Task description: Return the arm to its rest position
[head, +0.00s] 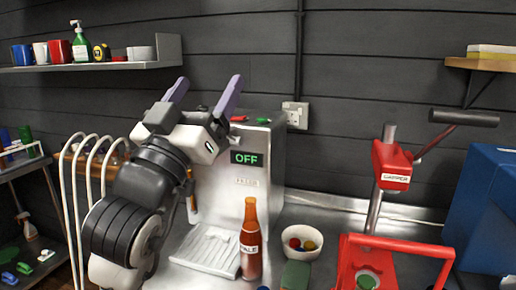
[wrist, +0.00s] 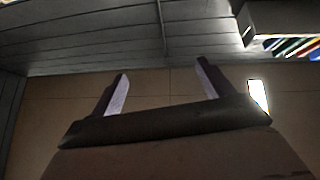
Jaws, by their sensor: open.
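My gripper (head: 204,98) is open and empty, raised with its fingers pointing up in the head view. It is in front of the upper left part of the steel machine (head: 264,150) with the green OFF display. In the wrist view my gripper (wrist: 162,90) shows two spread fingers with nothing between them, against the ceiling and dark plank wall. My arm is folded upward at the left of the head view and hides part of the machine.
A brown bottle (head: 250,245) stands beside the machine's drip tray (head: 207,248). A bowl of caps (head: 301,241) and a red capper (head: 392,170) are to the right. A wall shelf (head: 150,64) with mugs is at upper left. A blue box (head: 485,215) is at right.

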